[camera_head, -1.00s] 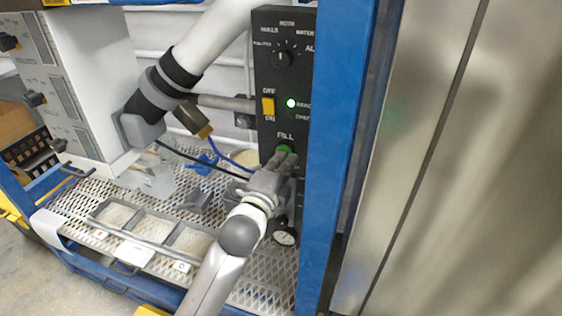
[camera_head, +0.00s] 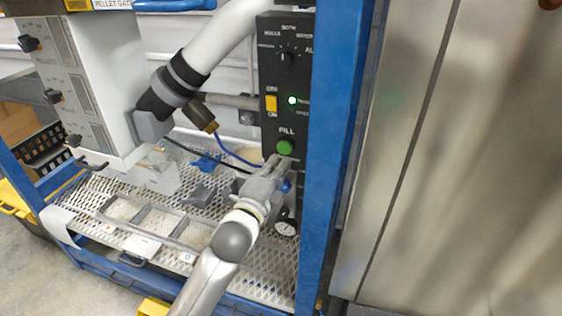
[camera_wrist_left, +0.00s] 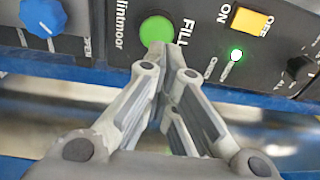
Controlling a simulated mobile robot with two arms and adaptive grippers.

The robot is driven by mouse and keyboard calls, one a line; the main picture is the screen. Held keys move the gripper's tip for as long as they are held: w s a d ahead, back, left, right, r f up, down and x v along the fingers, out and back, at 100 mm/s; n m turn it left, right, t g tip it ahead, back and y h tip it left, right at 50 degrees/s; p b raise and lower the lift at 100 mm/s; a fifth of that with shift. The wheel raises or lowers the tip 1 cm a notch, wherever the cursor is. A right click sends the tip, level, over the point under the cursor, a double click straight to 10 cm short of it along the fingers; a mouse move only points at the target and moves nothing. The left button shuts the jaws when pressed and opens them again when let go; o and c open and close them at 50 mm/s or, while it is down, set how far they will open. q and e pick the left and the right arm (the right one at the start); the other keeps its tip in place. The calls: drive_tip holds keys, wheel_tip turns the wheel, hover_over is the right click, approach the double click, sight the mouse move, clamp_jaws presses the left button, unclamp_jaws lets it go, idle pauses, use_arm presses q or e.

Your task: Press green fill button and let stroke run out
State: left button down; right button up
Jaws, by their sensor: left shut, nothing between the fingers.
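The round green fill button (camera_head: 285,147) is on the black control panel (camera_head: 284,85), under the word FILL. It also shows in the left wrist view (camera_wrist_left: 156,29). My left gripper (camera_head: 281,161) is shut and empty, with its fingertips just below the button in the head view. In the left wrist view its closed fingertips (camera_wrist_left: 158,48) overlap the button's lower edge. I cannot tell whether they touch it. A green lamp (camera_head: 292,100) is lit beside the yellow on/off switch (camera_head: 271,104). My right gripper is not in view.
A blue post (camera_head: 335,130) stands close to the right of the panel. A black-banded white pipe (camera_head: 205,60) runs left of it. Below are a blue knob (camera_head: 284,186), a gauge (camera_head: 286,228) and a sectioned tray (camera_head: 155,220) on a mesh shelf.

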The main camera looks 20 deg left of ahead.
use_arm(q)
drive_tip(key=s+f+b, duration=0.1)
drive_tip(key=s, duration=0.6)
drive_tip(key=shift+s+a, duration=0.4)
drive_tip(key=shift+a, duration=0.05)
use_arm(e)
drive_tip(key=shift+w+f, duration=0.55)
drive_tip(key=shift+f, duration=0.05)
